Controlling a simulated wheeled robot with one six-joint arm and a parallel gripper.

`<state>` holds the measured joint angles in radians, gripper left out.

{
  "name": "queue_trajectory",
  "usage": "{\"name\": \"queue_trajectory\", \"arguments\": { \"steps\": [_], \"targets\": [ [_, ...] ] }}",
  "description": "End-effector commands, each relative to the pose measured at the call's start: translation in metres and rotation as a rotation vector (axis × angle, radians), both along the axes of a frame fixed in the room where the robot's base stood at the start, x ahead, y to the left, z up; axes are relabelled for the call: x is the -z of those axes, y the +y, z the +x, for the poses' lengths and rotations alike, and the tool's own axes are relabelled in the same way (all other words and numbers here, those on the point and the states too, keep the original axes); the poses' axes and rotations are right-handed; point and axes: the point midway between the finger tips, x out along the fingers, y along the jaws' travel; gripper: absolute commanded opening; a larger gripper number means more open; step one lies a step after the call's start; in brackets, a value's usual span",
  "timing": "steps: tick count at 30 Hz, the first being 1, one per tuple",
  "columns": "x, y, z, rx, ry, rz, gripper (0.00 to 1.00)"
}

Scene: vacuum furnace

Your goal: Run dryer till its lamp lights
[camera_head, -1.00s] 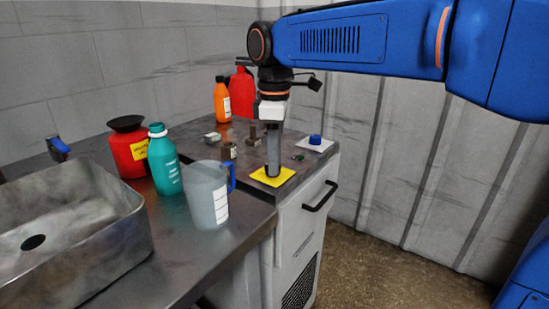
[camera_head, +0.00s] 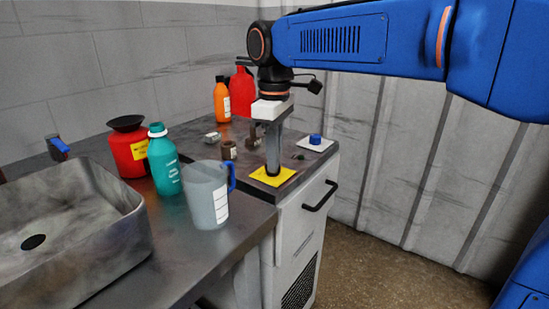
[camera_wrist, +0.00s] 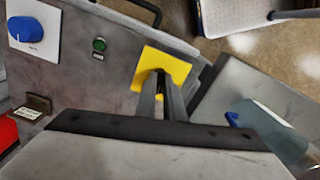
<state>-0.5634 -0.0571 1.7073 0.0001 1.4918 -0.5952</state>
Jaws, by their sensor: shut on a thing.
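My gripper (camera_head: 273,172) points straight down onto a yellow square plate (camera_head: 287,181) at the front of the dark bench top. In the wrist view, the gripper (camera_wrist: 161,76) has its fingertips close together over the middle of the yellow plate (camera_wrist: 181,66). It is shut on a small dark part there, mostly hidden by the fingers. A small round green lamp or button (camera_wrist: 99,44) sits beside the plate; it is tiny in the head view (camera_head: 299,156). I cannot tell whether it is lit. A blue knob (camera_head: 315,139) on a white plate stands beyond it, also in the wrist view (camera_wrist: 27,31).
A clear jug with a blue handle (camera_head: 206,205), a teal bottle (camera_head: 164,165) and a red container (camera_head: 128,153) stand left of my gripper, near a metal sink (camera_head: 125,225). Orange (camera_head: 222,103) and red (camera_head: 242,93) bottles stand behind. Small brown blocks lie between.

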Motion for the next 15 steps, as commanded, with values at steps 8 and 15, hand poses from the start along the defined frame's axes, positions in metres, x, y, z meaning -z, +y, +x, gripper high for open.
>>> {"name": "queue_trajectory", "arguments": {
  "steps": [8, 15],
  "targets": [
    [-0.0004, 0.0006, -0.0008, 0.262, -0.001, 0.0, 0.0],
    [-0.0004, 0.0013, -0.0014, 0.478, -0.001, 0.0, 0.0]
  ]
}}
